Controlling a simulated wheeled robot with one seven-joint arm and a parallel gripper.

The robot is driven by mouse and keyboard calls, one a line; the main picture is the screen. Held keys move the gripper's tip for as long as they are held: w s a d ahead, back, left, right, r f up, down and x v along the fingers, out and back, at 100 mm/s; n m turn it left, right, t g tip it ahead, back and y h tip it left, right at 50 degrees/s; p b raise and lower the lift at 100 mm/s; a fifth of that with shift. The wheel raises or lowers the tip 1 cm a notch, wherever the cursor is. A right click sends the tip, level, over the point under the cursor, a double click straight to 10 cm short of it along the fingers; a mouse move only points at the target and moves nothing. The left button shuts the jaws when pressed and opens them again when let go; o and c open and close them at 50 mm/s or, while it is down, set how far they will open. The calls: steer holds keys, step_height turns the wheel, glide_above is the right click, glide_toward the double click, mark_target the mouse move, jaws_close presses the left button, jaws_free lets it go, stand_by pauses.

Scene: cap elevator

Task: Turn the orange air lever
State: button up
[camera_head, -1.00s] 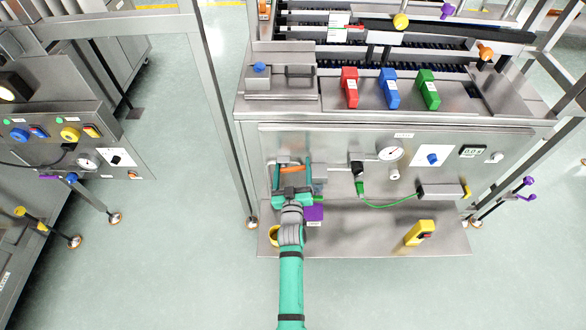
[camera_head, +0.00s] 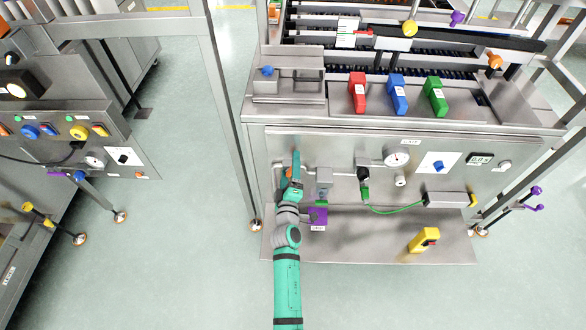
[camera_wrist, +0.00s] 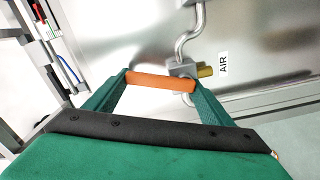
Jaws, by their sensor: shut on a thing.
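The orange air lever (camera_wrist: 160,81) lies between the two green fingers of my gripper (camera_wrist: 162,84) in the wrist view, with a fingertip at each of its ends. My gripper is shut on it. Behind the lever are a grey valve body with a brass fitting (camera_wrist: 205,71) and a bent pipe. An AIR label (camera_wrist: 223,62) is on the panel beside them. In the head view my gripper (camera_head: 292,172) is turned edge-on at the left of the steel front panel, and only a little orange of the lever (camera_head: 288,173) shows; the rest is hidden.
A grey regulator block (camera_head: 324,178) and a purple block (camera_head: 318,216) are close to the right of my gripper. A gauge (camera_head: 397,159), a green hose (camera_head: 395,208) and a yellow box (camera_head: 424,240) are farther right. A steel post (camera_head: 232,130) stands left.

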steer(key=shift+s+a+n, duration=0.1)
steer(key=shift+a+n, duration=0.4)
steer(key=shift+n, duration=0.6)
steer(key=shift+a+n, duration=0.45)
steer(key=shift+n, duration=0.65)
steer(key=shift+a+f, duration=0.1)
steer(key=o, duration=1.5)
steer(key=shift+o, duration=0.2)
steer(key=shift+d, duration=0.2)
steer(key=shift+s, duration=0.2)
steer(key=s, duration=1)
steer(key=shift+s, duration=0.2)
